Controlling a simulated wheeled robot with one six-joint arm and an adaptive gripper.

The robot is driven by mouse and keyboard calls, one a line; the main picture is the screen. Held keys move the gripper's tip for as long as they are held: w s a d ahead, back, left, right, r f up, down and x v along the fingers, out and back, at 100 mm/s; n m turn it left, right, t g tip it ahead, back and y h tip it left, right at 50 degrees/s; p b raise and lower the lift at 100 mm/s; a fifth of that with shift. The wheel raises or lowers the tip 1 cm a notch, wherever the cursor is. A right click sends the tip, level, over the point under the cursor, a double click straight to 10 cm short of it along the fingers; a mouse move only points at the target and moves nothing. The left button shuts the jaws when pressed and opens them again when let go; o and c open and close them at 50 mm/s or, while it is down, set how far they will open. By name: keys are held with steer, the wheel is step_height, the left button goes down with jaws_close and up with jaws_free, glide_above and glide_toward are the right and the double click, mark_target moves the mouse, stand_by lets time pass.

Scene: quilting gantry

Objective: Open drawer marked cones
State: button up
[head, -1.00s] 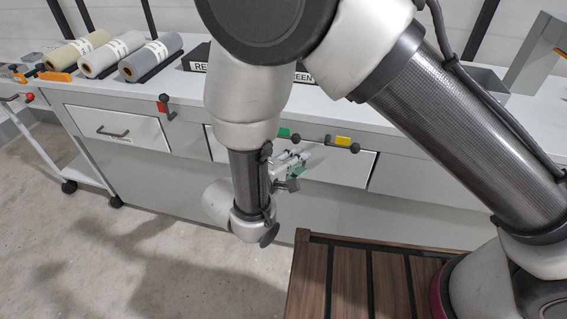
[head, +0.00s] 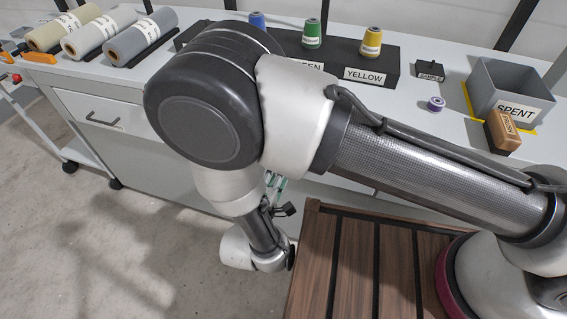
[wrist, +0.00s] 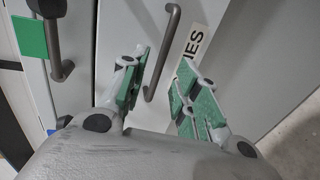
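The cones drawer's label (wrist: 190,46) shows only the letters "NES" in the wrist view; the rest is hidden behind a finger. A grey bar handle (wrist: 165,45) stands beside it on the pale drawer front (wrist: 131,22). My gripper (wrist: 162,70) is open, with green pads on its fingers. In the picture the handle lies between the fingertips, and I cannot tell whether either pad touches it. In the head view my gripper (head: 275,183) is mostly hidden behind my arm, close to the cabinet front. That drawer looks flush, though mostly hidden.
Another drawer (head: 102,113) is shut at the left. Fabric rolls (head: 103,32), a spool rack (head: 391,78) and a spent bin (head: 510,92) stand on the counter.

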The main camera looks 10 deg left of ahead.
steer(key=x, duration=0.5)
jaws_close()
